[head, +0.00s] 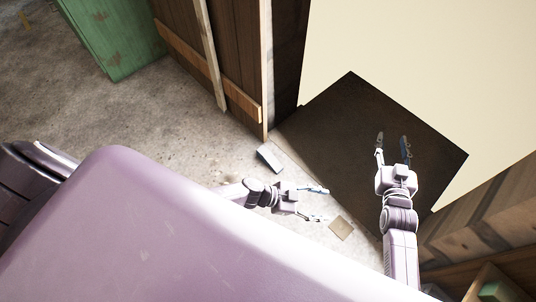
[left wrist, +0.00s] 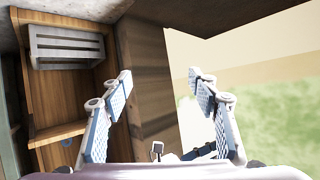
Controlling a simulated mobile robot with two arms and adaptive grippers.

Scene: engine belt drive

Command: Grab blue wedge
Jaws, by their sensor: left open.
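A small grey-blue block (head: 270,158), which looks like the blue wedge, lies on the concrete floor by the foot of the wooden door. My left gripper (head: 326,205) is open and empty, to the right of and below the block in the head view. In the left wrist view its two fingers (left wrist: 160,78) stand wide apart with nothing between them. I cannot make out the wedge clearly in that view. My right gripper (head: 393,137) is open and empty over the dark mat, to the right of the block.
The brown wooden door (head: 235,55) stands beside the block. A dark mat (head: 350,110) lies at the doorway. A tan square (head: 341,228) is on the floor. A green cabinet (head: 115,35) stands far left. Wooden shelving with a grey slatted crate (left wrist: 65,45) shows in the left wrist view.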

